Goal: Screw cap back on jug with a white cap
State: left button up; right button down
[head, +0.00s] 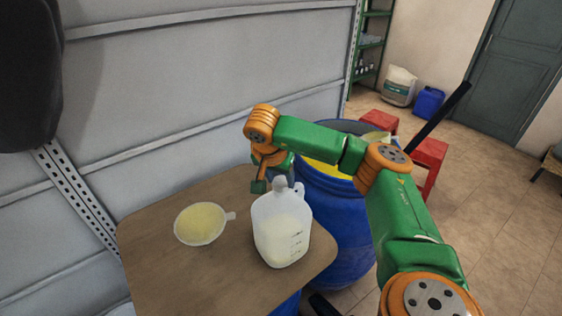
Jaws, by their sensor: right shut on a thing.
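A translucent white jug (281,235) with a side handle stands upright on the wooden table, part filled with pale yellow stuff. A small pale cap (279,184) shows at the top of its neck. My right gripper (270,185) reaches in from the right and points down at the jug's mouth, its fingers shut on the cap. The fingers partly hide the cap, and I cannot tell how far it sits on the thread. My left gripper is not in view.
A pale funnel or scoop (201,224) of yellow powder lies left of the jug on the wooden table (165,275). A blue drum (345,225) with yellow contents stands close behind and right. Red stools (430,155) stand beyond. A grey panelled wall borders the table.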

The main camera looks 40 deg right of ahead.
jog(key=shift+f, duration=0.1)
jog(key=m+g, duration=0.1)
jog(key=m, duration=0.3)
jog(key=shift+w+a+m+g, duration=0.2)
jog(key=shift+m+g, duration=0.1)
jog(key=shift+g, duration=0.1)
jog(key=shift+d+m, duration=0.1)
jog(key=shift+m, duration=0.4)
jog(key=shift+g, duration=0.3)
